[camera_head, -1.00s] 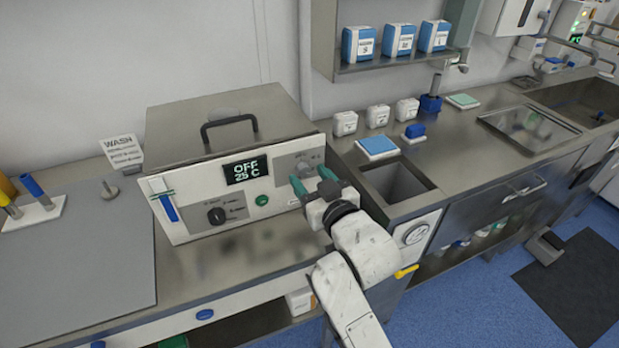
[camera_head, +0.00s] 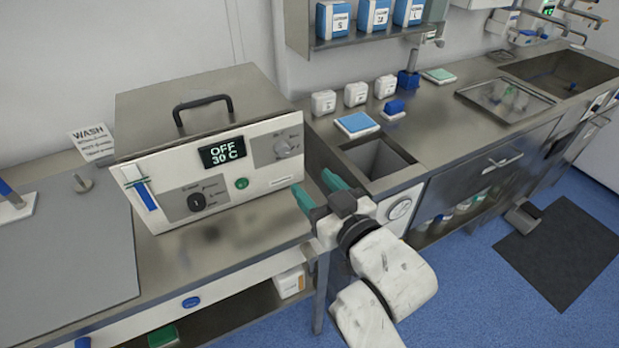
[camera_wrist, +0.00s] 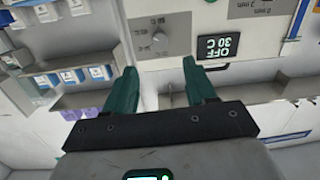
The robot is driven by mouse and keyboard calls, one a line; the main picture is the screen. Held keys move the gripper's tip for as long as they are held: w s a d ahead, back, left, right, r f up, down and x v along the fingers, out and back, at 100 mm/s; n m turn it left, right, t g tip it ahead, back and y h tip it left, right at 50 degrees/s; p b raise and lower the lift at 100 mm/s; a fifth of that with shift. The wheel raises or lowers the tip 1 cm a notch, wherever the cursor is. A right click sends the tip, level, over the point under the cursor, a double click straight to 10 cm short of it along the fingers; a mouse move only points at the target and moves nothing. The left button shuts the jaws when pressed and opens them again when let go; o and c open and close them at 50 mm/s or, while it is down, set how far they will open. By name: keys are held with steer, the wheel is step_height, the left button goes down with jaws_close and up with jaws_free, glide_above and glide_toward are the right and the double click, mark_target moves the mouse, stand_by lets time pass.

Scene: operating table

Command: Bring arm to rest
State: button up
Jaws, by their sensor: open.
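My gripper (camera_head: 318,190) is open and empty, its two green fingers apart. It hangs in front of the lower right of the steel bath unit (camera_head: 215,150), clear of the panel's knobs. In the wrist view my gripper (camera_wrist: 158,88) points toward the unit's panel, which appears upside down. The unit's display (camera_head: 222,152) reads OFF 30 C, and it also shows in the wrist view (camera_wrist: 218,46). The right knob (camera_head: 283,149) is on the panel, with nothing touching it. My white arm reaches in from the bottom right.
A sink basin (camera_head: 378,164) lies right of the unit, with a blue-topped pad (camera_head: 357,124) and white containers behind it. A shelf (camera_head: 375,37) with blue-and-white boxes hangs above. A grey mat (camera_head: 85,245) covers the left counter. Blue floor (camera_head: 470,290) is open at the lower right.

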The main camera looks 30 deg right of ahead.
steer(key=s+d+f+m+g+h, duration=0.1)
steer(key=s+d+f+g, duration=0.1)
steer(key=s+f+g, duration=0.35)
steer(key=s+d+f+g, duration=0.2)
steer(key=s+d+f, duration=0.1)
steer(key=f, duration=0.6)
steer(key=s+d+f+g, duration=0.1)
steer(key=s+f+g, duration=0.3)
steer(key=s, duration=0.5)
steer(key=s+d+f+g, duration=0.1)
steer(key=s+f+g, duration=0.3)
steer(key=s, duration=0.6)
step_height(320, 180, down, 2)
steer(key=shift+f+m, duration=0.15)
steer(key=shift+m, duration=0.15)
